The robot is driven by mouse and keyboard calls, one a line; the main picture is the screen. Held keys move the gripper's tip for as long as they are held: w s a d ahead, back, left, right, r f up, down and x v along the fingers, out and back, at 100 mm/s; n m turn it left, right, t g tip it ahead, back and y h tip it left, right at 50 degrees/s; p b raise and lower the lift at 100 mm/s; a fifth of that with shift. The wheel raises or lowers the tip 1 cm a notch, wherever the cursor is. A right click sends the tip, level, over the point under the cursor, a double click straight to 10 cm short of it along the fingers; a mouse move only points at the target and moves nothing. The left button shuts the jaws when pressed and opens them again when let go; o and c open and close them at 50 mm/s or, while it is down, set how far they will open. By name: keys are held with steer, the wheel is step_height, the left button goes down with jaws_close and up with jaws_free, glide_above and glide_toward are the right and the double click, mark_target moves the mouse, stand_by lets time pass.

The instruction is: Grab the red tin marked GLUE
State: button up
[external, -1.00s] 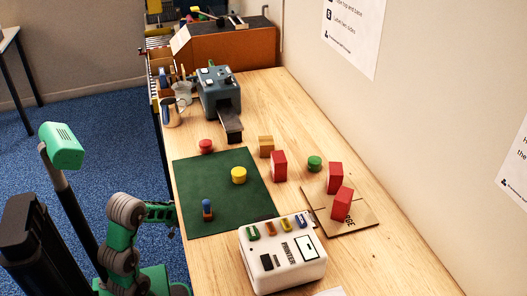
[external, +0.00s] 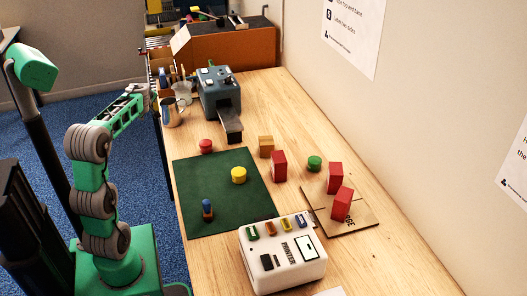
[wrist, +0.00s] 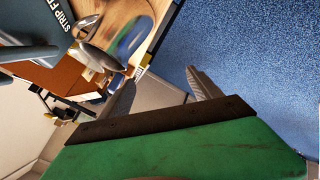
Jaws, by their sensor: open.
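A round red tin (external: 205,146) stands at the far edge of the green mat on the bench; no marking on it is readable. Other round tins are a yellow one (external: 239,175) on the mat and a green one (external: 314,163) to the right. My gripper (external: 149,97) is at the end of my outstretched arm, left of the bench and farther back than the red tin, well apart from it. In the wrist view, its two grey fingers (wrist: 162,92) are spread with nothing between them. I cannot make out the red tin in that view.
Red boxes (external: 279,165) stand on the bench, two by a flat carton (external: 362,221). A white printer (external: 283,265) is in front. Blue floor (wrist: 255,50) lies left of the bench.

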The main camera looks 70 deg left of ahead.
steer(key=w+d+r+m+t+y+p, duration=0.15)
steer(key=w+r+p, duration=0.25)
steer(key=r, duration=0.8)
steer(key=w+r+n+t+y+p, duration=0.1)
steer(key=w+r+t+p, duration=0.3)
steer(key=r, duration=0.8)
steer(key=m+g+h+p, duration=0.2)
steer(key=m+g+h, duration=0.4)
steer(key=m+h, duration=0.5)
glide_above(206, 142)
steer(key=shift+n+h, duration=0.35)
steer(key=shift+h, duration=0.1)
steer(key=f, duration=1.6)
steer(key=s+f, duration=0.1)
steer(key=f, duration=0.7)
steer(key=shift+a+f, duration=0.25)
steer(key=shift+f, duration=0.15)
steer(key=f, duration=0.5)
steer(key=f+p, duration=0.1)
steer(key=f, duration=0.1)
steer(key=shift+w+d+f, duration=0.25)
steer(key=shift+w+d, duration=0.05)
steer(key=shift+w, duration=0.1)
steer(key=c, duration=1.5)
